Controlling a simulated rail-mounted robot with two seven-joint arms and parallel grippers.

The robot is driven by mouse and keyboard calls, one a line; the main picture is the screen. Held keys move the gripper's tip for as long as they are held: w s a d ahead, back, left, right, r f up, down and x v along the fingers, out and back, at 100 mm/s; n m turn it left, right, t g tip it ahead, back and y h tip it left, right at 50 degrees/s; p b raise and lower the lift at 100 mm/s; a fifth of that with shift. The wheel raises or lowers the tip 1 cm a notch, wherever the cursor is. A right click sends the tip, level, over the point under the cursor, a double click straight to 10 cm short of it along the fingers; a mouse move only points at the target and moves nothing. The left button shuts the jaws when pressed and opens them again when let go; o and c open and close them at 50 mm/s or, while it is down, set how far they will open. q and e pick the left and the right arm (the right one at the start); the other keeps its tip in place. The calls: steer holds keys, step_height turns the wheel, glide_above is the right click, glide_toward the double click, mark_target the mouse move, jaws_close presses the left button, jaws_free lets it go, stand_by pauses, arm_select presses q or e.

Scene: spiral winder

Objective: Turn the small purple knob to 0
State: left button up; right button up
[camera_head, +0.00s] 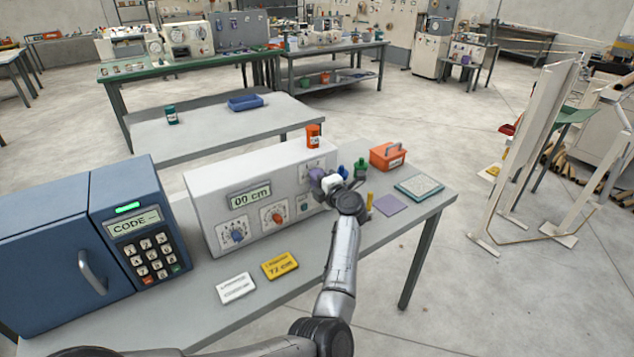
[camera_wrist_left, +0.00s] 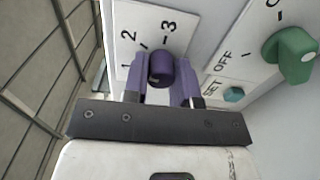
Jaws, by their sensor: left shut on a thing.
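The white winder box (camera_head: 210,181) stands on the grey table, with a display (camera_head: 250,196) reading "00 cm". The small purple knob (camera_wrist_left: 160,68) sits on a white dial plate (camera_wrist_left: 146,25) with the digits 2 and 3 legible; a 0 is not visible. In the head view the purple knob (camera_head: 317,175) is partly covered by my gripper. My left gripper (camera_head: 324,184) is at the box's right part, shut on the purple knob. In the left wrist view its purple fingers (camera_wrist_left: 160,88) lie on both sides of the knob. My right gripper is not in view.
Beside the dial plate are a green knob (camera_wrist_left: 290,52) marked OFF and a teal SET button (camera_wrist_left: 234,94). Blue (camera_head: 234,234) and red (camera_head: 276,216) knobs are further left.

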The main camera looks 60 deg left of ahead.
arm_select(q)
steer(key=n+b, duration=0.2)
steer(key=n, duration=0.1)
steer(key=n+b, duration=0.1)
steer(key=shift+f+n, duration=0.25)
steer(key=shift+n, duration=0.05)
steer(key=n+b, duration=0.3)
steer(key=n, duration=0.1)
steer(key=shift+n+b, duration=0.3)
steer(key=shift+b, duration=0.05)
steer(key=n+b, duration=0.7)
steer(key=shift+w+f, duration=0.1)
steer(key=n+b, duration=0.3)
steer(key=shift+r+n+b, duration=0.25)
steer(key=shift+n+b, duration=0.35)
steer(key=o, duration=0.9)
